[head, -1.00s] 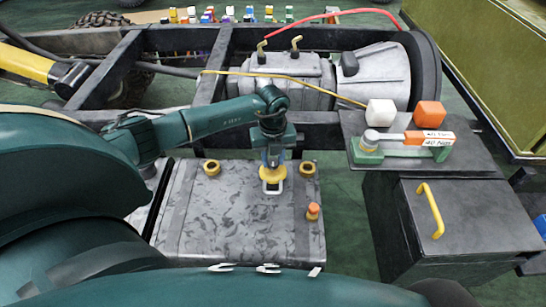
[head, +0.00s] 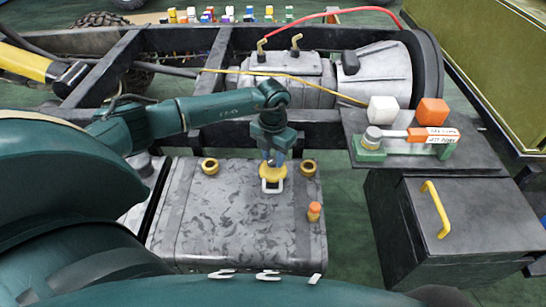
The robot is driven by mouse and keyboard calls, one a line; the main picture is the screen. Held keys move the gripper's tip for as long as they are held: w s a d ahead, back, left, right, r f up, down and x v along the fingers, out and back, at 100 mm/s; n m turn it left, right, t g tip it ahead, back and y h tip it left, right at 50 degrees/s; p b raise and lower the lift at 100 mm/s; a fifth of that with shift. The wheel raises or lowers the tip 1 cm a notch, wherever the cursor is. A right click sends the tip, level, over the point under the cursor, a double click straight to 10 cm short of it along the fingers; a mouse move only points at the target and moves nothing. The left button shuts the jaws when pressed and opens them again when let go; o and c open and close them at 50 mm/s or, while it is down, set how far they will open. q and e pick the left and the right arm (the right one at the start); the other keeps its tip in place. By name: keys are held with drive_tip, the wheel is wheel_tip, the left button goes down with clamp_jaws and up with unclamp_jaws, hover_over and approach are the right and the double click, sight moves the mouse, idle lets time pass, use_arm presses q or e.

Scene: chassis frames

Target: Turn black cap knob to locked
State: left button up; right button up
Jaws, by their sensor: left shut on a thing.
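My left gripper (head: 272,162) points down over the grey, mottled tank lid and is shut on a yellow cap (head: 273,172) near its back middle. My right gripper is not in view.
Two brass rings (head: 210,165) (head: 308,168) flank the cap on the tank (head: 230,220). An orange-topped fitting (head: 314,211) stands at its right edge. A black box with a yellow handle (head: 435,208) is to the right. Frame rails (head: 205,75) run behind.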

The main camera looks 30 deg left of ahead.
use_arm(q)
drive_tip(key=m+b, duration=0.1)
drive_tip(key=m, duration=0.1)
drive_tip(key=shift+f+m, duration=0.1)
drive_tip(key=shift+m, duration=1.2)
drive_tip(key=m+b, duration=0.1)
drive_tip(key=m, duration=0.1)
drive_tip(key=shift+m, duration=0.4)
drive_tip(key=shift+m+b, duration=0.35)
drive_tip(key=shift+m, duration=0.05)
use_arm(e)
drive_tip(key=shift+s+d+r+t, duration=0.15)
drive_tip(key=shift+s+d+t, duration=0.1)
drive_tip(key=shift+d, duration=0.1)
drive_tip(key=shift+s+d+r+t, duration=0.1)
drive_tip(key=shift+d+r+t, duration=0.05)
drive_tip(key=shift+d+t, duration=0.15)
use_arm(q)
drive_tip(key=shift+m, duration=0.3)
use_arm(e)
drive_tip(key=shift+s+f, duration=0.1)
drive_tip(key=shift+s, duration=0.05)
use_arm(q)
drive_tip(key=o, duration=1)
